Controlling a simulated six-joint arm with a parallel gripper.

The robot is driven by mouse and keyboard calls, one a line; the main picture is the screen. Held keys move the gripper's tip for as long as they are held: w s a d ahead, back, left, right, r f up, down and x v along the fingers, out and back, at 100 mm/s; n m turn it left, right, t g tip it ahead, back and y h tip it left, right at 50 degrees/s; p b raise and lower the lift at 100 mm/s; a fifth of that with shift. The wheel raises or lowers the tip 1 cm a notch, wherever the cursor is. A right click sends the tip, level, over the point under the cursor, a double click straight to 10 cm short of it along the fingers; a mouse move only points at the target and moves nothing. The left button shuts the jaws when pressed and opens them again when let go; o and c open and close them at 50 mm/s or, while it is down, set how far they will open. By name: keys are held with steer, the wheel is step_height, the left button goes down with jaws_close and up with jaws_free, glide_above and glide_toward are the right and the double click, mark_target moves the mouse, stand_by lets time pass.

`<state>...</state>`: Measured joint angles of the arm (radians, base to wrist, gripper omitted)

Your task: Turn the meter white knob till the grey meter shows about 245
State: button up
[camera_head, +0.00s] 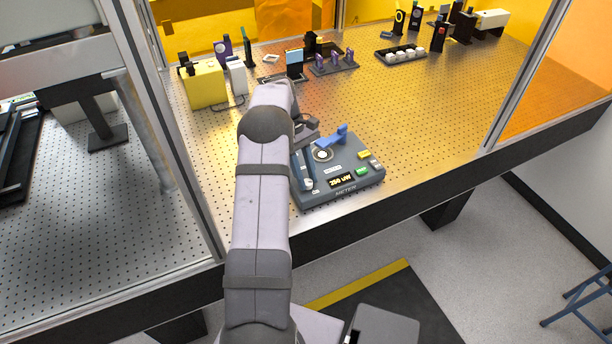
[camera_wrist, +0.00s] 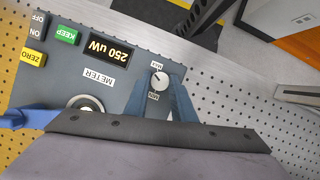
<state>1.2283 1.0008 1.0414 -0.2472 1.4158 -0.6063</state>
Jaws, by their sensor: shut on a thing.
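The grey meter (camera_head: 345,186) sits at the front edge of the perforated table. Its amber display (camera_head: 341,182) reads 250 uW, and the display shows upside down in the wrist view (camera_wrist: 107,51). The white knob (camera_wrist: 159,81) is round with a dark pointer mark, between small labels that seem to read MAX and MIN. My gripper (camera_wrist: 160,88) points down at the panel, its two blue-grey fingers on either side of the knob and shut on it. In the head view my gripper (camera_head: 305,178) is partly hidden by my arm, and the knob shows only as a small pale spot.
On the meter are a green KEEP button (camera_wrist: 67,35), a yellow ZERO button (camera_wrist: 33,58), a round silver port (camera_wrist: 85,104) and a blue lever (camera_head: 333,137). A yellow box (camera_head: 206,84) stands behind at the left. The table right of the meter is clear.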

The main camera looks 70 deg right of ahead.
steer(key=o, duration=1)
steer(key=shift+r, duration=0.15)
steer(key=shift+b+v, duration=1.15)
steer(key=shift+v, duration=2.45)
